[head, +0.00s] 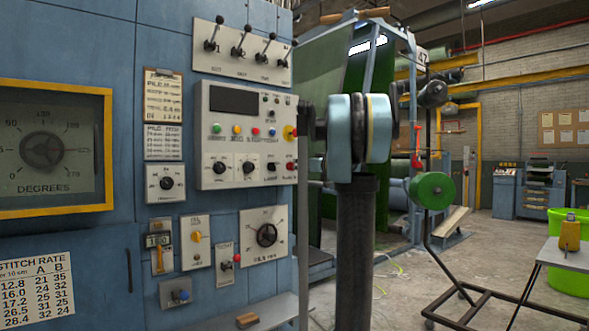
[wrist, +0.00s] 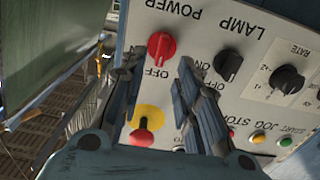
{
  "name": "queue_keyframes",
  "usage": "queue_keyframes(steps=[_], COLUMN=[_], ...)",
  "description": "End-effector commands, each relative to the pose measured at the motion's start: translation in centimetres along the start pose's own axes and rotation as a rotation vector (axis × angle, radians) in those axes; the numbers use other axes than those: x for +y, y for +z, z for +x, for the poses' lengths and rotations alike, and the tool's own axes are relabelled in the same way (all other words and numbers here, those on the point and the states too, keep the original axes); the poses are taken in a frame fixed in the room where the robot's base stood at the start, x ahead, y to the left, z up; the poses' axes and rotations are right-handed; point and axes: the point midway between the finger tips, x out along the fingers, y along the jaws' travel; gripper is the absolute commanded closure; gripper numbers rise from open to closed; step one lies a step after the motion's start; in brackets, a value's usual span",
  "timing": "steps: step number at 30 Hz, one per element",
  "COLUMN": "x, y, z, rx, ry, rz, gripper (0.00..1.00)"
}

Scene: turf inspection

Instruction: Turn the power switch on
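The power switch (wrist: 161,46) is a red rotary knob under an upside-down POWER label in the wrist view. An OFF label shows beside it; I cannot clearly read its pointer setting. It also shows in the head view (head: 291,166), at the lower right of the pale control box (head: 217,178). My gripper (wrist: 154,70) is open and empty in the wrist view. Its two dark fingers are apart, with their tips near the knob, one toward each side. I see no contact. In the head view my arm stands right of the box, and the fingers are not clearly visible.
A black lamp knob (wrist: 228,65) sits beside the power switch. A red stop button on a yellow base (wrist: 147,120) lies between the fingers, nearer the palm. A black rate knob (wrist: 287,78) and coloured buttons are farther right. Levers (head: 240,42) stick out above the box.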

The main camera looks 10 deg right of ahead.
Motion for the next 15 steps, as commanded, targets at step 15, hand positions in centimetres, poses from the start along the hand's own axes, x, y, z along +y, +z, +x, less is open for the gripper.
queue_keyframes(steps=[15], x=[0.0], y=[0.0], z=[5.2], rx=[0.0], ry=[0.0], rz=[0.0], gripper=[0.7])
